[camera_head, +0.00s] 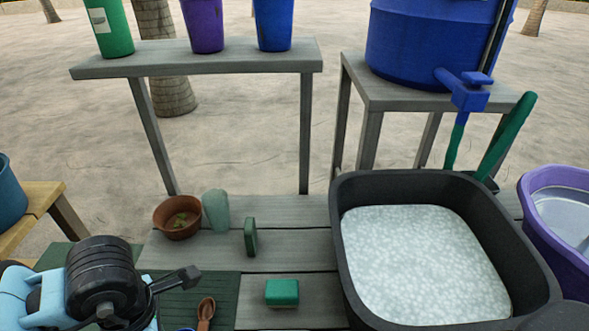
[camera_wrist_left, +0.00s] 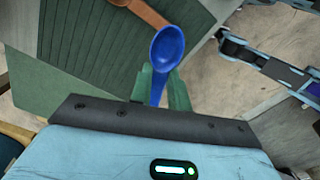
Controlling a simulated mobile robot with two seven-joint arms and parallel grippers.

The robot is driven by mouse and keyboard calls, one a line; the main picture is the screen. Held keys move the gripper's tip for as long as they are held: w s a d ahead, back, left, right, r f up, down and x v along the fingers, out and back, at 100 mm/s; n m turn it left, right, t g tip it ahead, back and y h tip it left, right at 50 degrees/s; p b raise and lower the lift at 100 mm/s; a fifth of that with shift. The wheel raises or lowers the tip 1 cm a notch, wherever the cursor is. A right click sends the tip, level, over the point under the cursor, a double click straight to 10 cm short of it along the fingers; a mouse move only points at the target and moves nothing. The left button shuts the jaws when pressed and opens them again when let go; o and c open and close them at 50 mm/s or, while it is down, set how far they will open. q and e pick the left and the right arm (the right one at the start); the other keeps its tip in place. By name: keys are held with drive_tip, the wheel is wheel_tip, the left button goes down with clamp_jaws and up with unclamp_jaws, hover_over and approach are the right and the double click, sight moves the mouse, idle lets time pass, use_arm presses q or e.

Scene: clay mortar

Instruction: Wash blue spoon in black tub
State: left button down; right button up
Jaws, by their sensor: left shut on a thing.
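The blue spoon (camera_wrist_left: 166,52) is in the left wrist view, its bowl pointing up and away from the gripper. My left gripper (camera_wrist_left: 161,82) is shut on the spoon's handle between its green fingers. In the head view my left arm comes in at the lower left, and a small blue edge, probably the spoon (camera_head: 186,329), shows at the bottom border. The black tub (camera_head: 347,272) stands at the right of the low table, filled with pale, foamy-looking water (camera_head: 425,262). The left gripper is left of the tub, apart from it. My right gripper is not visible.
A brown spoon (camera_head: 205,313) lies on the green slatted mat (camera_head: 215,290). A green sponge (camera_head: 282,292), an upright green block (camera_head: 250,237), a pale green cup (camera_head: 216,210) and a clay bowl (camera_head: 178,218) stand left of the tub. A blue barrel (camera_head: 410,45) with tap stands behind it.

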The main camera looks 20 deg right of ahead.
use_arm(q)
drive_tip(key=w+a+r+m, duration=0.2)
drive_tip(key=a+m, duration=0.3)
drive_tip(key=m, duration=0.4)
drive_tip(key=w+a+r+m, duration=0.2)
drive_tip(key=a+r+m, duration=0.2)
drive_tip(key=m, duration=0.5)
drive_tip(key=shift+a+r, duration=0.4)
drive_tip(key=shift+a, duration=0.35)
drive_tip(key=shift+a, duration=0.1)
